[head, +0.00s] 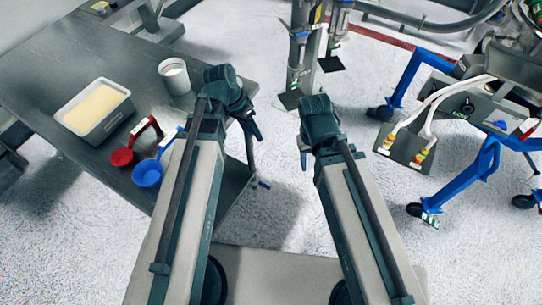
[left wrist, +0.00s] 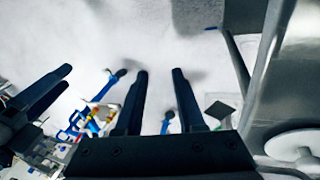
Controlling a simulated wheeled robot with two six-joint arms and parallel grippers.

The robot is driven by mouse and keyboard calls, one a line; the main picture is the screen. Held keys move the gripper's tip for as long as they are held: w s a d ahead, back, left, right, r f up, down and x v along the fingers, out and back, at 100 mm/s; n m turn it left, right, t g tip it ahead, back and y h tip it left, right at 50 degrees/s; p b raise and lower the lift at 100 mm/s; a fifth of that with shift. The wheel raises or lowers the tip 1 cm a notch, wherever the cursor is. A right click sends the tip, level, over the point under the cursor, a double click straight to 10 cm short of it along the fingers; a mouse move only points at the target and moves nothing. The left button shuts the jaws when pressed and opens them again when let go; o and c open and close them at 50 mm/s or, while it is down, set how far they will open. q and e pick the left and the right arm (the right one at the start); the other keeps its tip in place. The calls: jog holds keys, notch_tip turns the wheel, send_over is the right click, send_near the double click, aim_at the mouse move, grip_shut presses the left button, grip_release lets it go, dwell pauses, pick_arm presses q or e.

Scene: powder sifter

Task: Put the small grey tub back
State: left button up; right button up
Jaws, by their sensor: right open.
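A rectangular grey tub (head: 83,125) filled with pale yellow powder sits on the dark table at the left of the head view. A small, round, off-white pot (head: 174,76) stands at the table's right side, near my left wrist. I cannot tell for certain which one the task names. My left gripper (head: 253,128) is past the table's right edge, pointing down over the floor. In the left wrist view its fingers (left wrist: 160,72) are apart with nothing between them. My right gripper (head: 303,153) is open and empty over the floor, right of the left one.
A red scoop (head: 122,157) and a blue scoop (head: 147,174) lie on the table (head: 60,60) in front of the tub. A blue-legged wheeled machine (head: 470,165) stands at the right. A metal post (head: 300,55) stands behind my grippers. The floor between is clear.

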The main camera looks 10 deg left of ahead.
pick_arm(q)
jog(key=s+d+n+y, duration=0.2)
jog(key=s+d+y, duration=0.3)
jog(key=s+d, duration=0.1)
jog(key=shift+s+d+f, duration=0.4)
jog(key=shift+s+f, duration=0.05)
jog(key=shift+s, duration=0.35)
